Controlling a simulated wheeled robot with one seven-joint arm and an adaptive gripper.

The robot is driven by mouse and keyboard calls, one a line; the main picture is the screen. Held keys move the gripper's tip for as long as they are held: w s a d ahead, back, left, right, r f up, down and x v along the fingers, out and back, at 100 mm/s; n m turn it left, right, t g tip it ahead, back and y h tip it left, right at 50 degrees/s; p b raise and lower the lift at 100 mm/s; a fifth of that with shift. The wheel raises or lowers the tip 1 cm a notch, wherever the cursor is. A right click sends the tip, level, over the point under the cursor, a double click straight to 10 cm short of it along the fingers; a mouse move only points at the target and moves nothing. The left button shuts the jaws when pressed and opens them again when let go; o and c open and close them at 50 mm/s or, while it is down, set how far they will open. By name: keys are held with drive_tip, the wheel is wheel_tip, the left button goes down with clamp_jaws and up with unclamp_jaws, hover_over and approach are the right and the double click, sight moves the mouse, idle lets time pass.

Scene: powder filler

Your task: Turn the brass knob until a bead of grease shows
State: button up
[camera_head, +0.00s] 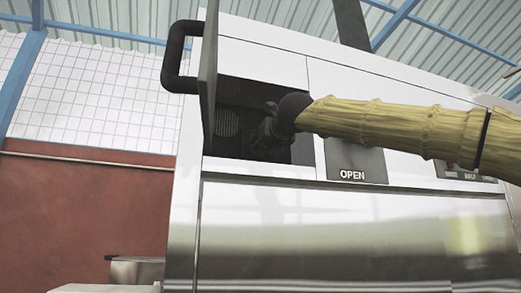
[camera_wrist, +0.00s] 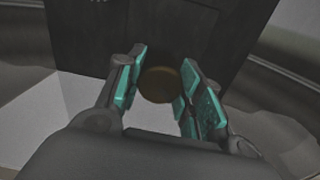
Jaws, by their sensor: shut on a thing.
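The brass knob (camera_wrist: 160,86) is a dull brown-gold round shape, dim in the wrist view, on a dark panel. My gripper (camera_wrist: 160,90) has teal pads, one on each side of the knob, and it is shut on the knob. In the head view my gripper (camera_head: 266,137) reaches into a dark open compartment (camera_head: 228,92) of the white machine. The knob is hidden there behind my gripper and in shadow. I cannot see any bead of grease in either view.
The compartment's door (camera_head: 208,75) stands open on the left, with a black handle (camera_head: 176,58). A dark plate marked OPEN (camera_head: 353,174) lies below my yellow-sleeved arm. The compartment walls are close around my gripper. Room left of the machine looks free.

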drive_tip(key=shift+s+r, duration=0.15)
drive_tip(key=shift+r, duration=0.1)
idle(1.7)
drive_tip(key=o, duration=0.8)
drive_tip(key=shift+d, duration=0.1)
drive_tip(key=shift+o, duration=1.2)
drive_tip(key=shift+s+d+r, duration=0.1)
drive_tip(key=shift+s+d, duration=0.05)
drive_tip(key=shift+s, duration=0.25)
drive_tip(key=shift+w+f, duration=0.2)
drive_tip(key=shift+w, duration=0.1)
drive_tip(key=v, duration=1.2)
drive_tip(key=shift+s+r, duration=0.1)
